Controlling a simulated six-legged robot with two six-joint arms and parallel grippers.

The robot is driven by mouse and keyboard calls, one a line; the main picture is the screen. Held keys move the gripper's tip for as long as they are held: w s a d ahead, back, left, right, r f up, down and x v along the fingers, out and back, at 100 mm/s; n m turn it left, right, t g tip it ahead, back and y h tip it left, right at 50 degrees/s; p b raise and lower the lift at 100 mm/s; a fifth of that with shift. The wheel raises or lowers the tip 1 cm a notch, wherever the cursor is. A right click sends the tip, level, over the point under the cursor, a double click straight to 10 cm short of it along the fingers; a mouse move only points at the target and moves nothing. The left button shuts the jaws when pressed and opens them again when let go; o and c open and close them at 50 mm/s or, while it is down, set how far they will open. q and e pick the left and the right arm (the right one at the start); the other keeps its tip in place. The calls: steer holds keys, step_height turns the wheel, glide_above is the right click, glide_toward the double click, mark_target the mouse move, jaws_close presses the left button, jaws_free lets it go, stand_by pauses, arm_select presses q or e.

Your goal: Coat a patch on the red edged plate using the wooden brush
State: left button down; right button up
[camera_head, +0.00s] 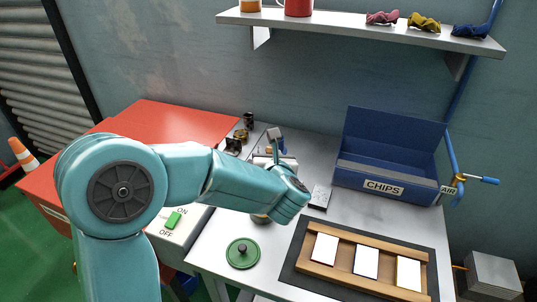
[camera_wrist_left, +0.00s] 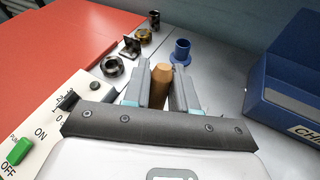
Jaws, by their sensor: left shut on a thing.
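A plate with a thin red edge (camera_head: 325,248) lies at the left end of a wooden rack (camera_head: 347,277). Its white face looks bare. My left gripper shows in the wrist view (camera_wrist_left: 160,86), shut on the tan wooden handle of the brush (camera_wrist_left: 162,73). The handle's rounded end points away from the wrist; the bristles are hidden. In the head view my left forearm hides most of the gripper and brush. A pot (camera_head: 260,218) is mostly hidden under the forearm, and a green lid (camera_head: 242,254) lies in front of it. My right gripper is out of view.
A blue-edged plate (camera_head: 366,262) and a yellow-edged plate (camera_head: 409,273) share the rack. A blue CHIPS bin (camera_head: 390,150) stands behind. A blue flanged cup (camera_wrist_left: 182,54) and metal parts (camera_wrist_left: 132,47) stand beyond the gripper. A switch box (camera_head: 172,232) is at left.

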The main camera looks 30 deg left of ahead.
arm_select(q)
steer(key=shift+f+b, duration=0.45)
steer(key=shift+b, duration=0.4)
stand_by(2.0)
steer(key=shift+r+p, duration=0.5)
steer(key=shift+r, duration=0.4)
steer(key=shift+r+p, duration=1.3)
steer(key=shift+r, duration=1.5)
steer(key=shift+s+f, duration=0.1)
